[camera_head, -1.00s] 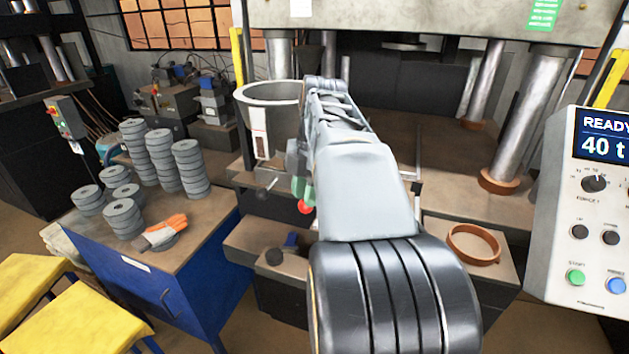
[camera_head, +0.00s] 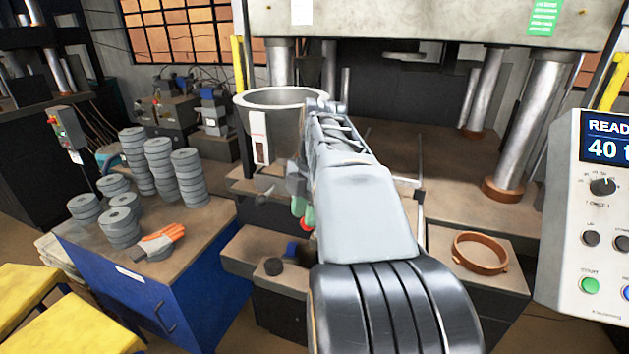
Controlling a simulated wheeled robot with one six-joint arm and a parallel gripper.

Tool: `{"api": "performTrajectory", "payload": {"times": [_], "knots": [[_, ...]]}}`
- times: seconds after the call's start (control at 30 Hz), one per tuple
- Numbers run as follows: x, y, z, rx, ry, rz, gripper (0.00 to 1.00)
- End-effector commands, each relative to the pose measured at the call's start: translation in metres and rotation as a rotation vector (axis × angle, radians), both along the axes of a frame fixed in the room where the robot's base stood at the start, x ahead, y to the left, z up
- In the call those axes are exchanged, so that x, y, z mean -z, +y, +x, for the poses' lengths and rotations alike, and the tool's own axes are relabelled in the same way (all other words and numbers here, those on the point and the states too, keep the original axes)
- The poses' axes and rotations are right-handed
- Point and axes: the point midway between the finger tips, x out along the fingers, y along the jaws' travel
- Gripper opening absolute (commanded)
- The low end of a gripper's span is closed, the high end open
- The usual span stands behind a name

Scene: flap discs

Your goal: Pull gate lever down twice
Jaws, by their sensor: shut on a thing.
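My arm reaches forward across the middle of the camera view. My gripper (camera_head: 301,195) is at its far end, mostly turned away and partly hidden by my arm. It is shut on the gate lever, in front of the grey round hopper (camera_head: 283,98). Of the lever, a green part (camera_head: 308,214) and a red knob (camera_head: 308,225) show just below the gripper. The rest of the lever and the fingertips are hidden, so the exact hold is not clear.
A blue bench (camera_head: 150,285) at left bears stacks of grey discs (camera_head: 188,178) and an orange glove (camera_head: 162,240). A copper ring (camera_head: 481,253) lies on a ledge at right. The control panel (camera_head: 605,215) stands at far right, and press columns (camera_head: 527,125) rise behind.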

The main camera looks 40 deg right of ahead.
Motion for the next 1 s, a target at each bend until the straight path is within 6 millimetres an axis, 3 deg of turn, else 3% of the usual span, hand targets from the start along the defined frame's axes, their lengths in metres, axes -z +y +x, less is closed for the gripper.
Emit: {"api": "performTrajectory", "payload": {"times": [1.0], "knots": [[-0.089, 0.001, 0.0, -0.001, 0.001, 0.0, 0.26]]}}
